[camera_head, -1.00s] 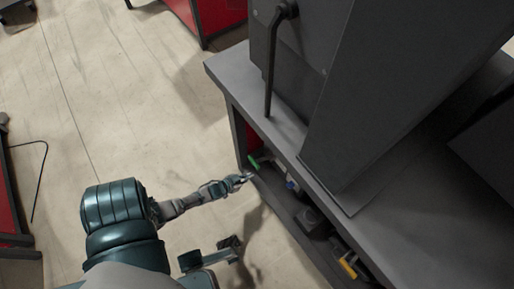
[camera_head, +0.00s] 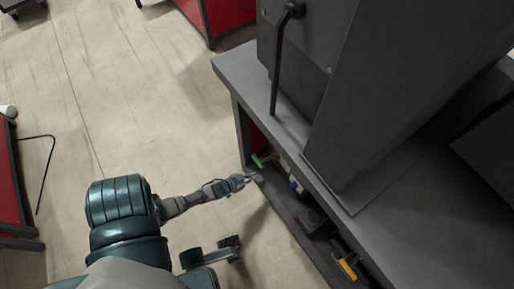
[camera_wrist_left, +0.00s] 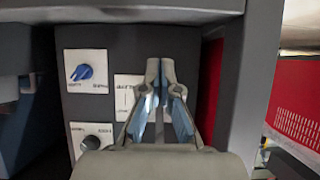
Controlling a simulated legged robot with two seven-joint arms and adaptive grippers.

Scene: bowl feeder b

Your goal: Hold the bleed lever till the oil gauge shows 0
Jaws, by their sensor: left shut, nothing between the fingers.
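My left gripper (camera_head: 250,177) is shut and empty at the open front of the grey bench, low under its top. In the left wrist view its blue-padded fingers (camera_wrist_left: 165,80) are in front of a grey panel (camera_wrist_left: 120,60), covering part of a white label plate (camera_wrist_left: 126,95). Whether they touch the panel I cannot tell. A green-tipped part (camera_head: 257,161) is just beyond the gripper in the head view; I cannot tell if it is the bleed lever. No oil gauge reading is legible. My right gripper is not in view.
The panel has a blue knob (camera_wrist_left: 83,72) and a black knob (camera_wrist_left: 91,143). The bench top (camera_head: 240,66) overhangs the gripper. A dark lever (camera_head: 276,75) hangs on the machine above. A yellow-marked part (camera_head: 347,268) lies lower right. The floor (camera_head: 130,110) at left is clear.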

